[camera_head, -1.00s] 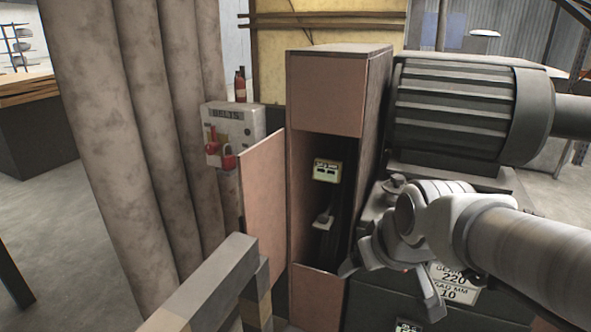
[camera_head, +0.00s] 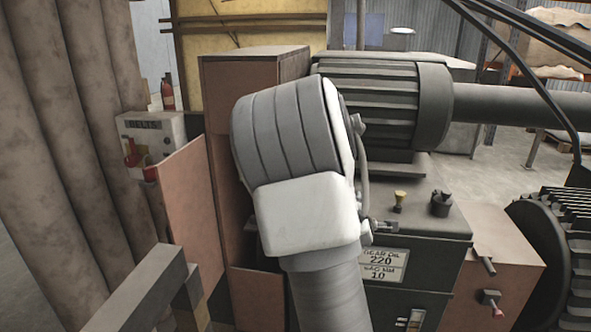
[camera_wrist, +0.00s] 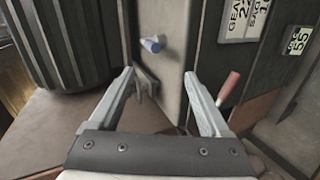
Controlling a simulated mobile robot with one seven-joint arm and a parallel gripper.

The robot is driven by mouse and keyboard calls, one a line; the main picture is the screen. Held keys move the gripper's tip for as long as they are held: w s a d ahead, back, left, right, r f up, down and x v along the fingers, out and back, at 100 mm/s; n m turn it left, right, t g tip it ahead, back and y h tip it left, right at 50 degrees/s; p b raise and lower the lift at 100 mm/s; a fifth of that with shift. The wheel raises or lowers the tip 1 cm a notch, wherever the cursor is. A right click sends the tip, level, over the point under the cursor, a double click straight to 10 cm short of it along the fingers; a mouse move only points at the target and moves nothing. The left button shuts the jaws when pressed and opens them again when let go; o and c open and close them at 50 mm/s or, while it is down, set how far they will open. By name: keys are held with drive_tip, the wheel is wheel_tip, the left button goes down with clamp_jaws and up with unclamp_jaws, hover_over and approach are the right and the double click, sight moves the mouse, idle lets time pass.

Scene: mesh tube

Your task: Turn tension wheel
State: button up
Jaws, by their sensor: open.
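My gripper (camera_wrist: 159,74) is open and empty in the wrist view, its two fingers apart. A small grey bracket-like part (camera_wrist: 145,82) shows near the left fingertip, and a blue-tipped knob (camera_wrist: 152,44) sits on a grey face beyond the fingertips. A red handle (camera_wrist: 228,86) is just right of the right finger. I cannot tell which part, if any, is the tension wheel.
The cabinet's open door (camera_head: 195,205) stands left of my arm, near a BELTS box (camera_head: 160,140). A ribbed motor (camera_head: 375,100) is behind. The gear-oil unit (camera_head: 425,245) and a pinkish box with pegs (camera_head: 510,265) stand right. A dark ribbed body (camera_wrist: 50,45) fills the wrist view's upper left.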

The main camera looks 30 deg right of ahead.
drive_tip(key=w+d+r+n+t+h, duration=0.15)
drive_tip(key=w+d+n+t, duration=0.35)
drive_tip(key=n, duration=0.7)
drive_tip(key=w+a+n+t+y, duration=0.3)
drive_tip(key=a+n+y, duration=0.3)
drive_tip(key=n, duration=0.7)
drive_tip(key=shift+y, duration=0.25)
drive_tip(key=w+d, duration=0.1)
drive_tip(key=w, duration=0.4)
drive_tip(key=w+d, duration=0.2)
drive_tip(key=w, duration=0.4)
drive_tip(key=w+d, duration=0.1)
drive_tip(key=w, duration=0.4)
drive_tip(key=shift+w+d, duration=0.2)
drive_tip(key=shift+w, duration=0.05)
drive_tip(key=shift+f+m+g, duration=0.1)
drive_tip(key=shift+m+g, duration=0.2)
clamp_jaws()
drive_tip(key=shift+f+h+b, duration=0.15)
drive_tip(key=shift+h+b, duration=0.25)
drive_tip(key=shift+b, duration=0.35)
